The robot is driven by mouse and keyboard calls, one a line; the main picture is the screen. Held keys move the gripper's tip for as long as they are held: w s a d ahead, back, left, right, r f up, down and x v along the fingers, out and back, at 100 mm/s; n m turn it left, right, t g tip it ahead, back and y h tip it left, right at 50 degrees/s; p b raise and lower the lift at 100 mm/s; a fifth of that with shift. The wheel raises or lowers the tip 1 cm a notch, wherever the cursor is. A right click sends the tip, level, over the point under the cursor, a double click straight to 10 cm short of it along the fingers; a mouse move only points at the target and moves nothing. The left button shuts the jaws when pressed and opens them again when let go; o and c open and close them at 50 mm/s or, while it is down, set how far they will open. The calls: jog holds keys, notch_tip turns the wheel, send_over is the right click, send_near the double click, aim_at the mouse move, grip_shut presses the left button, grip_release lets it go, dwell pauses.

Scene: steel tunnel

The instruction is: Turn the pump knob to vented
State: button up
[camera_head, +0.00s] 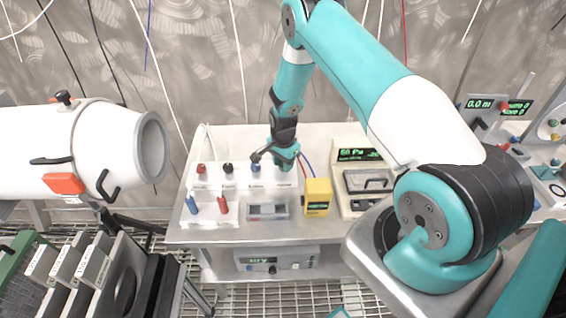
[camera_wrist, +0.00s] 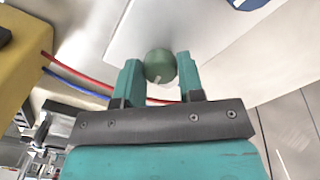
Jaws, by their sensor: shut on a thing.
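My gripper (camera_head: 285,168) is over the right end of a white panel on the bench. In the wrist view my gripper (camera_wrist: 161,75) is shut on a round green knob (camera_wrist: 160,64), one finger on each side. The knob has a short pale mark on its edge towards the palm.
A yellow meter (camera_head: 318,197) and an instrument with a green display (camera_head: 358,155) stand right of the panel. Blue (camera_head: 192,205) and red (camera_head: 223,206) levers are in front. A large white cylinder (camera_head: 95,150) is at left. Red and blue wires pass near the gripper.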

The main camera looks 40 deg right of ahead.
jog(key=n+b, duration=0.2)
jog(key=n, duration=0.1)
jog(key=shift+f, duration=0.15)
jog(key=n+b, duration=0.3)
jog(key=n, duration=0.1)
jog(key=shift+n, duration=0.3)
jog(key=n+b, duration=0.2)
jog(key=n, duration=0.2)
jog(key=shift+r+n+b, duration=0.2)
jog(key=shift+n+b, duration=0.4)
jog(key=shift+n, duration=1.3)
jog(key=o, duration=0.9)
